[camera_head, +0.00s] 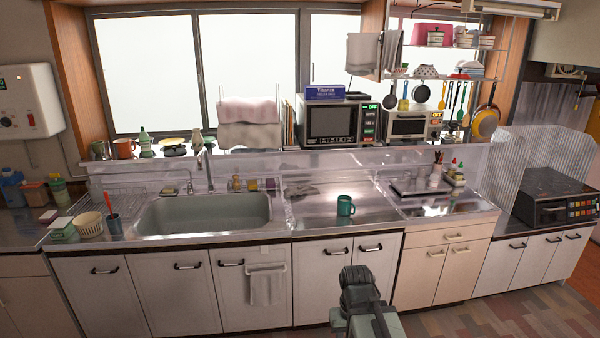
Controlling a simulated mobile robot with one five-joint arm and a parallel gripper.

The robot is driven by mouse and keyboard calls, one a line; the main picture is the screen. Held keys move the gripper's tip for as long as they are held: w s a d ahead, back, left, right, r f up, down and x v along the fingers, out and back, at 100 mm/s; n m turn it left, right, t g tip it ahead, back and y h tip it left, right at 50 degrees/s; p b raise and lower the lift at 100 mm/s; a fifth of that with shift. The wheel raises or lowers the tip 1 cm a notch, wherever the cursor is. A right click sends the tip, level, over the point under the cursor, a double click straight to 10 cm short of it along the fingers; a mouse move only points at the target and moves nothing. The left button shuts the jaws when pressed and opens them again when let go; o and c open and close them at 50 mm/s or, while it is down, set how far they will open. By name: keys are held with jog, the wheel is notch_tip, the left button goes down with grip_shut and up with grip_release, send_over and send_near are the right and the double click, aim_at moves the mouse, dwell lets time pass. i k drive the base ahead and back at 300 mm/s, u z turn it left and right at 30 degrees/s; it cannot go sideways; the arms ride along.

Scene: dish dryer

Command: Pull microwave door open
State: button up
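The microwave (335,121) stands on the raised ledge behind the counter, in front of the window. It has a dark door window (330,122) on the left and a panel with lit buttons (369,122) on the right. The door looks closed, flush with the front. A blue box lies on top of it. My gripper (359,277) is low in the picture, in front of the counter's cabinets, well apart from the microwave. Its dark end points away from the camera, and its fingers cannot be made out.
A teal mug (345,206) stands on the steel counter below the microwave. A toaster oven (409,122) is to the microwave's right, under hanging utensils (445,97). A towel rack (249,120) stands to its left. The sink (205,213) is at the left. The counter around the mug is clear.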

aim_at(325, 122)
jog(key=i, duration=2.95)
jog(key=u, duration=0.75)
